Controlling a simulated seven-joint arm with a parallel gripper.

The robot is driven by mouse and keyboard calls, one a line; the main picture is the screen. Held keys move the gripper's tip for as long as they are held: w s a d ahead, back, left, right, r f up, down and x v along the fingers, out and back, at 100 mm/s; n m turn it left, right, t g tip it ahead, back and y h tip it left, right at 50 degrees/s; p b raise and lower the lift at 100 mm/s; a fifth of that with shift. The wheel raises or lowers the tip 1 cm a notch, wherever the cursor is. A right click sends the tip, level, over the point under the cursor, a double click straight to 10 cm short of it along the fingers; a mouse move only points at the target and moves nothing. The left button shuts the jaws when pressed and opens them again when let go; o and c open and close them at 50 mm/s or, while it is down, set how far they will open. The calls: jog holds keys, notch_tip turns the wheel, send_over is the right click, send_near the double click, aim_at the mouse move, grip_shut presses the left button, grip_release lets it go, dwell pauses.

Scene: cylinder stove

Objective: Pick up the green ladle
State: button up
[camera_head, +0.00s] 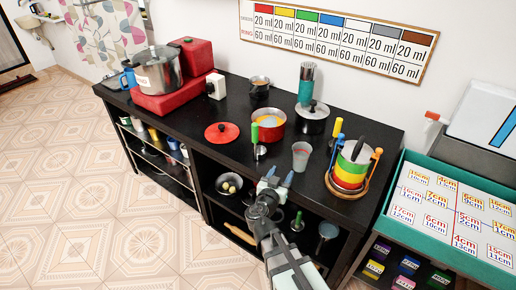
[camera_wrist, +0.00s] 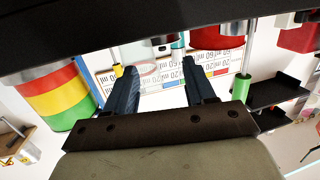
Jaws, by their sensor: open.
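The green ladle (camera_head: 254,133) is on the black counter, beside the red pot in the head view. Its green handle is up and its metal bowl is low, near the counter's front edge. In the wrist view, a green handle (camera_wrist: 240,92), likely the same ladle's, shows right of the fingers, outside the gap between them. My gripper (camera_head: 277,177) is open and empty in front of the counter's front edge, below and right of the ladle in the head view. Its two dark fingers (camera_wrist: 160,70) show apart in the wrist view.
A grey cup (camera_head: 301,156) stands right of the ladle. The red pot (camera_head: 270,126) and a red lid (camera_head: 222,132) are close by. The black counter (camera_head: 185,124) has open shelves below.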

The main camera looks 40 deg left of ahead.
aim_at(257, 134)
jog(key=w+n+y, duration=0.1)
jog(key=a+n+g+y, duration=0.1)
jog(key=y, duration=0.1)
jog(key=w+r+n+g+y, duration=0.1)
jog(key=shift+w+a, duration=0.3)
jog(key=shift+a, duration=0.1)
jog(key=y, duration=0.1)
jog(key=n+g, duration=0.1)
jog(key=r+n+g+y, duration=0.1)
jog(key=shift+w+a+r+y, duration=0.1)
jog(key=shift+w+a+y, duration=0.15)
jog(key=shift+a+y, duration=0.1)
notch_tip(257, 134, up, 7)
jog(key=s+d+n+g+y, duration=0.1)
jog(key=s+n+g+y, duration=0.1)
jog(key=n+g+y, duration=0.4)
jog(key=shift+n+g+y, duration=0.4)
jog(key=shift+n+y, duration=0.1)
jog(key=shift+y, duration=0.05)
jog(key=shift+x, duration=6.65)
jog(key=shift+s, duration=0.2)
jog(key=shift+c, duration=0.4)
grip_shut()
